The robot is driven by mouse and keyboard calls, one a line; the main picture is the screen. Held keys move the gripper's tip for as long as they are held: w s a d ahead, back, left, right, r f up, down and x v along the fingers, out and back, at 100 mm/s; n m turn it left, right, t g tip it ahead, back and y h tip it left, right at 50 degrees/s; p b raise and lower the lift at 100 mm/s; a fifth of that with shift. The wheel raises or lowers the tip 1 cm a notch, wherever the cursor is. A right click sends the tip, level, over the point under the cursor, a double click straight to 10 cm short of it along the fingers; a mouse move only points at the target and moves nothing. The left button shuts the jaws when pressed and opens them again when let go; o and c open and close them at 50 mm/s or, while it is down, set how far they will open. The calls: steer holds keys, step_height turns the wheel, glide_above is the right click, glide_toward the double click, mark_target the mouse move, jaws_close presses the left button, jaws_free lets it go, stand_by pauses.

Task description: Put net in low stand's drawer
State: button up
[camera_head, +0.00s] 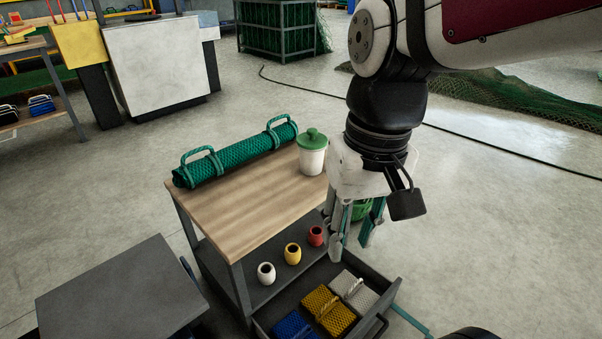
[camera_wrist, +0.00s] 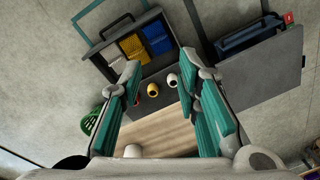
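The low stand (camera_head: 240,205) has a wooden top, and its drawer (camera_head: 392,295) is pulled open at the lower right. A rolled green net (camera_head: 240,155) with two loop handles lies along the far edge of the top. Folded blue (camera_head: 295,325), yellow (camera_head: 328,309) and grey (camera_head: 354,290) nets with handles lie in the drawer. They also show in the wrist view, as blue (camera_wrist: 157,38), yellow (camera_wrist: 133,46) and grey (camera_wrist: 110,55). My gripper (camera_head: 350,240) is open and empty, pointing down at the stand's right side, apart from the nets.
A white canister with a green lid (camera_head: 312,155) stands on the top's far right corner. White (camera_head: 266,273), yellow (camera_head: 292,253) and red (camera_head: 316,236) pots sit on the lower shelf. A green basket (camera_wrist: 91,119) is beside the stand. A dark table (camera_head: 120,290) stands left.

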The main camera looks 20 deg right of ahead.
steer(key=s+n, duration=0.1)
steer(key=s, duration=0.9)
steer(key=shift+s+r+h, duration=0.2)
steer(key=shift+r+h, duration=0.1)
steer(key=shift+h, duration=0.1)
step_height(320, 180, up, 36)
steer(key=t+p, duration=0.3)
steer(key=p, duration=3.1)
steer(key=shift+d+n+t, duration=0.2)
steer(key=shift+n+t, duration=0.2)
